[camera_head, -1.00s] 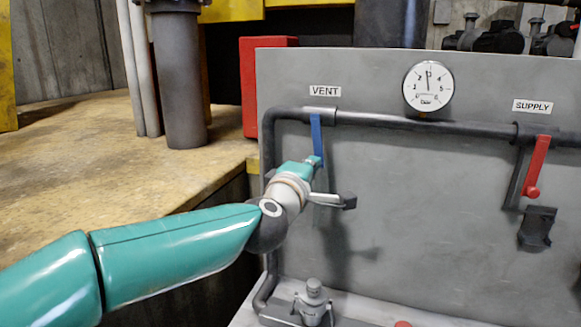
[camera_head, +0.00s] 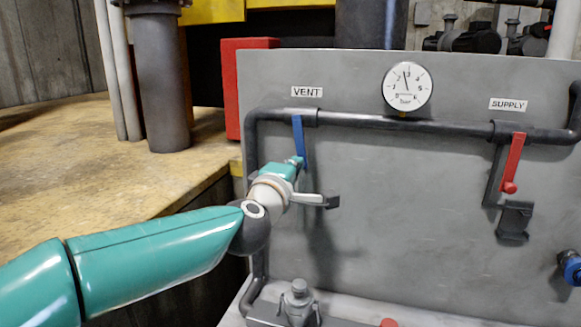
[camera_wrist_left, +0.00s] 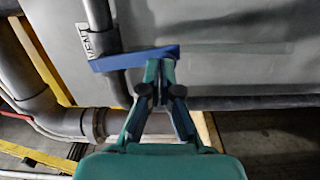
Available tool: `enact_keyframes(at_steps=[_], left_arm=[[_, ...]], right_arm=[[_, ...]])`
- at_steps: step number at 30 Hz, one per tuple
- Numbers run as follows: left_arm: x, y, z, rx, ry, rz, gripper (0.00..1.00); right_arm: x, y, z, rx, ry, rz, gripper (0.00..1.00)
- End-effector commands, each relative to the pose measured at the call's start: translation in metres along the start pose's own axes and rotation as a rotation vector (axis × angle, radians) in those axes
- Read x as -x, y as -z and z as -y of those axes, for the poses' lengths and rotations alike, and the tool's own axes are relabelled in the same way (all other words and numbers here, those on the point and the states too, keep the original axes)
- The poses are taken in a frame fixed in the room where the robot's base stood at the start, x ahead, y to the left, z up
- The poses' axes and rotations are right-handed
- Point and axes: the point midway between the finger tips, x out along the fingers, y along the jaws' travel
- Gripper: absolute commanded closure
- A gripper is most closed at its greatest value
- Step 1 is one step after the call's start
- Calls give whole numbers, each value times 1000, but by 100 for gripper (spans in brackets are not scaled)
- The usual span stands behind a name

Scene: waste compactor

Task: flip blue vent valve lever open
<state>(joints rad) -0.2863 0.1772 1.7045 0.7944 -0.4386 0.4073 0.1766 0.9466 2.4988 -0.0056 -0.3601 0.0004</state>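The blue vent valve lever (camera_head: 298,138) hangs nearly straight down from the pipe under the VENT label. My left gripper (camera_head: 297,163) is at the lever's lower end, on its left side. In the left wrist view the blue lever (camera_wrist_left: 130,59) lies across the front of the fingers. The left fingertips (camera_wrist_left: 161,66) are close together and meet the lever's edge near its free end; they do not clearly straddle it. Contact looks likely, but a small gap cannot be ruled out. My right gripper is not in view.
A red supply lever (camera_head: 513,160) hangs on the right of the grey panel (camera_head: 400,200). A pressure gauge (camera_head: 407,87) sits above the pipe (camera_head: 400,122). A blue handle (camera_head: 571,267) shows at the right edge. The panel's middle is clear.

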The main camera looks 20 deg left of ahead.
Motion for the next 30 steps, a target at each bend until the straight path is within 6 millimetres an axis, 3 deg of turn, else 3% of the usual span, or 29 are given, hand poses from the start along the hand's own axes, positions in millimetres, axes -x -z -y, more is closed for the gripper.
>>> enact_keyframes(at_steps=[14, 23, 30], left_arm=[[0, 3, -2, 0, -3, -2, 100], [7, 36, -12, 1, -5, 5, 100], [64, 32, -12, 2, -6, 12, 100]], right_arm=[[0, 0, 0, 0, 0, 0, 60], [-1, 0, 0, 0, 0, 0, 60], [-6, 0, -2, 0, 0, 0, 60]])
